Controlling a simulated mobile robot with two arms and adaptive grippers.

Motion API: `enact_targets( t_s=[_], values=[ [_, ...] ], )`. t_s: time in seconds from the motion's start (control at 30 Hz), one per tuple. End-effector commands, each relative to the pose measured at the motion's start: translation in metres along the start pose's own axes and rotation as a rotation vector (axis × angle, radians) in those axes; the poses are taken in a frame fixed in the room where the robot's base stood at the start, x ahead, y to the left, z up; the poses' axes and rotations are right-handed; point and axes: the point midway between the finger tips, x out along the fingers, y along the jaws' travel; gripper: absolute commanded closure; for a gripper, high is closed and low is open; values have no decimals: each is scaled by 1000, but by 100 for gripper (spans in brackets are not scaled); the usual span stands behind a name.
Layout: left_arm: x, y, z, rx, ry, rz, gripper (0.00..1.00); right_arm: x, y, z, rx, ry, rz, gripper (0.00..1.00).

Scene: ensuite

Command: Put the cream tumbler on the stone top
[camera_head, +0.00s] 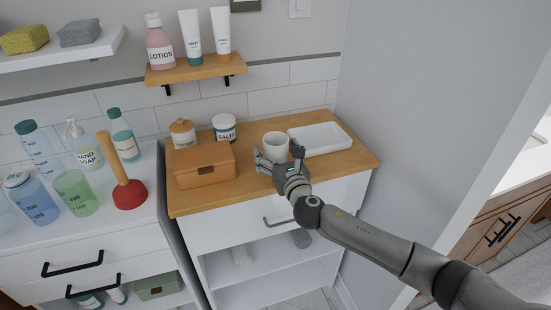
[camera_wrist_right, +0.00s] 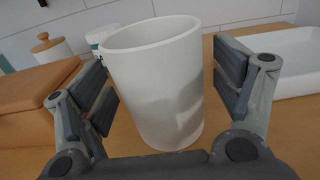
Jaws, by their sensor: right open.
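The cream tumbler (camera_head: 275,145) stands upright on the wooden top (camera_head: 238,193) of a white cabinet, between an orange-brown box and a white tray. My right gripper (camera_head: 279,160) is at the tumbler's near side. In the right wrist view the tumbler (camera_wrist_right: 155,85) stands between the two open fingers of the right gripper (camera_wrist_right: 165,95), with a gap showing on the right side. The left finger is close to its wall; I cannot tell if they touch. My left gripper is not in view. A pale counter at the right edge (camera_head: 520,150) may be the stone top; I cannot tell.
The orange-brown box (camera_head: 205,166), a cotton jar (camera_head: 183,133), a salts jar (camera_head: 224,127) and the white tray (camera_head: 322,138) stand close around the tumbler. A plunger (camera_head: 125,180) and several bottles crowd the left counter. A wall edge (camera_head: 440,150) separates the right-hand counter.

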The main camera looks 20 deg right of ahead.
Motion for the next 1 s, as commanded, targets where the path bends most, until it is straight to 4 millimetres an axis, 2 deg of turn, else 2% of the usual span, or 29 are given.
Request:
enact_targets(
  t_s=[0.1,0.33,0.87,1.0],
  values=[
    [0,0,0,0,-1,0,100,7,1,0,1,1,1,15],
    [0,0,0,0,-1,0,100,8,0,0,0,1,1,15],
    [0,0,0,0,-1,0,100,8,0,1,0,-2,1,82],
    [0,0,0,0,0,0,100,8,0,1,0,-2,1,82]
  ],
)
